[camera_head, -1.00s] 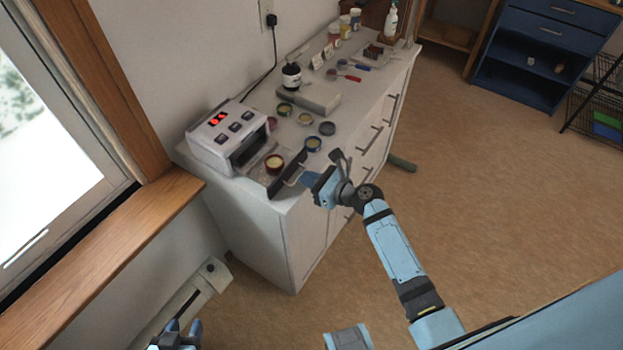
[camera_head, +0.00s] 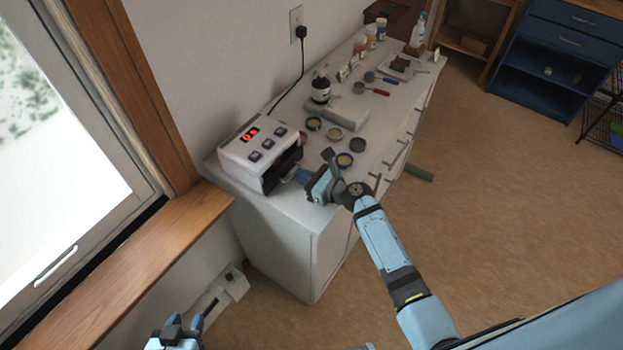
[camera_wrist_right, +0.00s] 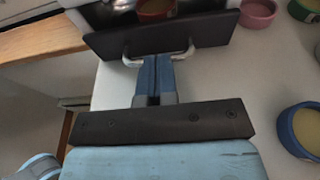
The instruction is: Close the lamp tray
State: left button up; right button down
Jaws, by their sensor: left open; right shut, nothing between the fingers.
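The lamp (camera_head: 262,147) is a white box with a red display and several buttons, on the left end of the white counter. Its dark tray front (camera_head: 284,168) is close to the lamp's opening in the head view. In the right wrist view the dark tray front (camera_wrist_right: 205,29) has a metal handle (camera_wrist_right: 187,54), and a red jar (camera_wrist_right: 157,8) shows just behind the panel. My right gripper (camera_wrist_right: 153,62) is shut and empty, its fingertips at the panel between the handle's ends. My left gripper (camera_head: 184,326) is open, low at the bottom left, away from the lamp.
The window sill (camera_head: 150,265) is at left. The counter's front corner is clear.

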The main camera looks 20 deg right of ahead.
jog(key=shift+a+r, duration=0.15)
jog(key=shift+r, duration=0.1)
jog(key=shift+w, duration=0.1)
pick_arm(q)
jog(key=shift+s+d+f, duration=0.15)
jog(key=shift+s+d, duration=0.25)
jog(key=shift+s, duration=0.1)
jog(key=shift+a, duration=0.1)
pick_arm(e)
jog(key=shift+s+d, duration=0.3)
pick_arm(q)
jog(key=shift+w+a+f, duration=0.1)
jog(key=shift+w+f, duration=0.05)
jog(key=shift+w, duration=0.15)
pick_arm(e)
jog(key=v, duration=1.3)
jog(key=shift+s+d+f, duration=0.1)
jog(key=shift+s+f, duration=0.05)
jog(key=shift+f, duration=0.05)
